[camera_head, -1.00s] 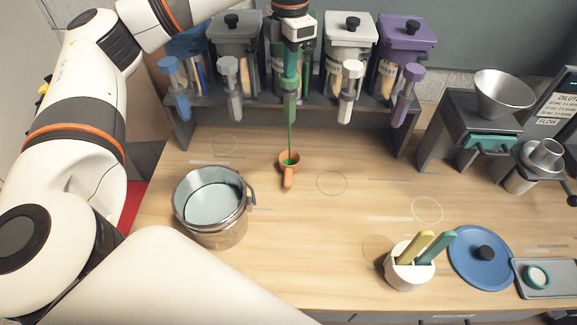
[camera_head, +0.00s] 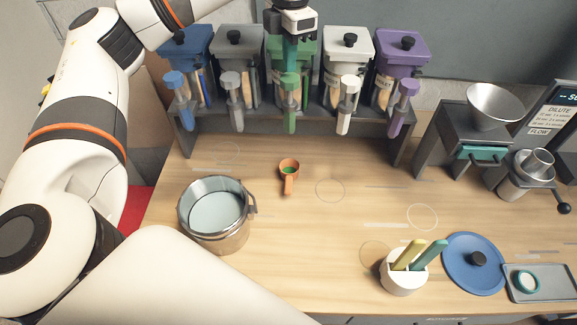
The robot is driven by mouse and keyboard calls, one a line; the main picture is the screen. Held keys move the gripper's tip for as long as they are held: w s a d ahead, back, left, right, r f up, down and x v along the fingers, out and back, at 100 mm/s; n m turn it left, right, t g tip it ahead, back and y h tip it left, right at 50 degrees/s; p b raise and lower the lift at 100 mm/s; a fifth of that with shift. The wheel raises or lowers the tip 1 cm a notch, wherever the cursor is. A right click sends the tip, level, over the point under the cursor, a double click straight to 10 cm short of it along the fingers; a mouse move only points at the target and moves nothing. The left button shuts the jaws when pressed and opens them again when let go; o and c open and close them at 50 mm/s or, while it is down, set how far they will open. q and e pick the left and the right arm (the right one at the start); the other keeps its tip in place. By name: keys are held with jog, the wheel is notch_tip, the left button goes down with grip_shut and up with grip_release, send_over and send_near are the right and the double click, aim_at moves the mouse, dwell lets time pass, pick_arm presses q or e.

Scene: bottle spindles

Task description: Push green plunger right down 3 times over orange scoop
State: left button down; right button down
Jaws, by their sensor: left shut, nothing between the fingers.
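The green plunger (camera_head: 289,83) stands in front of the green bin (camera_head: 307,60), in the middle of the dispenser row. Its cap is about level with the neighbouring caps. My left gripper (camera_head: 290,64) is shut and empty, pointing down just above the green plunger. I cannot tell whether the fingertips touch the cap. The orange scoop (camera_head: 289,178) lies on the table below the green dispenser, its handle toward me. Green material (camera_head: 288,169) is in its bowl. No stream falls between dispenser and scoop. My right gripper is not in view.
Blue, grey, white and purple dispensers flank the green one on a dark rack (camera_head: 260,123). A steel pot (camera_head: 216,236) stands at the left front. A white holder (camera_head: 403,277), blue lid (camera_head: 474,279) and funnel stand (camera_head: 449,125) are to the right. The table around the scoop is clear.

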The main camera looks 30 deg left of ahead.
aim_at(290, 77)
pick_arm(q)
jog(key=shift+f, duration=0.1)
dwell(0.3)
jog(key=shift+f+b, duration=1.8)
jog(key=shift+f, duration=0.7)
jog(key=shift+r+p, duration=1.95)
jog(key=shift+r, duration=0.65)
jog(key=shift+f, duration=0.15)
